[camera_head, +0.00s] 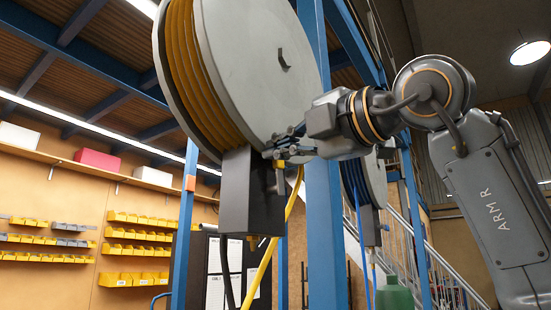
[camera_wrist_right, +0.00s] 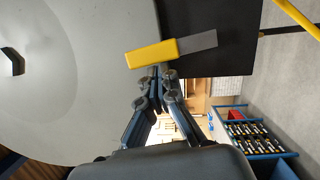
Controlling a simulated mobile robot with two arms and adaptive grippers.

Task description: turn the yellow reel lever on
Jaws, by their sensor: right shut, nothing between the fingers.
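The yellow reel is a large grey disc (camera_head: 265,70) with yellow hose (camera_head: 203,70) wound behind it. Its lever is on the dark box (camera_head: 240,200) under the disc. In the right wrist view the lever has a yellow handle (camera_wrist_right: 150,54) and a grey metal end (camera_wrist_right: 198,42) over the dark box (camera_wrist_right: 225,60). In the head view the handle (camera_head: 280,164) is small and partly hidden by my right gripper (camera_head: 276,148). The right gripper is shut and empty, its fingertips (camera_wrist_right: 157,72) right beside the handle; I cannot tell whether they touch. My left gripper is not in view.
A yellow hose (camera_head: 268,255) hangs from the dark box. A blue post (camera_head: 323,220) stands close behind my right wrist. A second reel with blue hose (camera_head: 372,180) is further back. Shelves with yellow bins (camera_head: 135,236) line the far left wall.

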